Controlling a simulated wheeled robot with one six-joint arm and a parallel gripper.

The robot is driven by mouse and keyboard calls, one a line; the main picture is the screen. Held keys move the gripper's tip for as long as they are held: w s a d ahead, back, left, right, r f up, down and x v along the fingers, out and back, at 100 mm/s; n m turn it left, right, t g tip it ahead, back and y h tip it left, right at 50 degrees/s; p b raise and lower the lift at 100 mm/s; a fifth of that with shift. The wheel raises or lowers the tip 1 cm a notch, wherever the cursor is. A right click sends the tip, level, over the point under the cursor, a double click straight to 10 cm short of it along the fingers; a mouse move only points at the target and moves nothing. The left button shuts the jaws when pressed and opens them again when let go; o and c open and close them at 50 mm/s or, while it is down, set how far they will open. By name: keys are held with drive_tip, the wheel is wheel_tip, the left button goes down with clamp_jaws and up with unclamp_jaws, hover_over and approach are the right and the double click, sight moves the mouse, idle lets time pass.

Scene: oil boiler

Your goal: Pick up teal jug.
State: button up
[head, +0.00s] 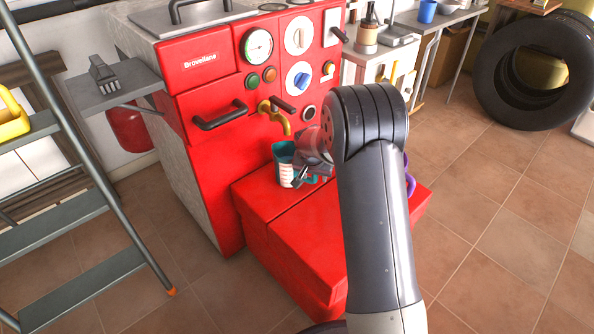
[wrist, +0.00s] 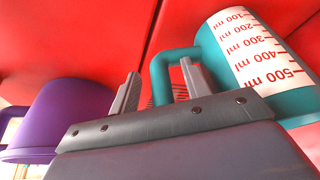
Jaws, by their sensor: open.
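The teal jug (head: 283,152) stands on the red box-shaped ledge at the front of the boiler, partly hidden by my gripper. In the wrist view the teal jug (wrist: 216,48) is at the right, with a white millilitre scale on its side. Its handle points left, and its grip bar shows between my two fingers. My gripper (wrist: 160,84) is open, with a finger on either side of the handle in the picture. I cannot tell whether either finger touches it. In the head view my gripper (head: 303,172) is beside the jug, partly hidden by my arm.
A purple vessel (wrist: 75,115) is left of my gripper in the wrist view. A brass tap (head: 276,115) projects from the red boiler (head: 210,82) above the jug. The ledge (head: 297,248) is bare in front. A ladder (head: 85,215) stands left; tiled floor is clear at right.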

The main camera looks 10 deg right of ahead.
drive_tip(key=shift+c, duration=0.4)
clamp_jaws()
drive_tip(key=shift+r, duration=0.15)
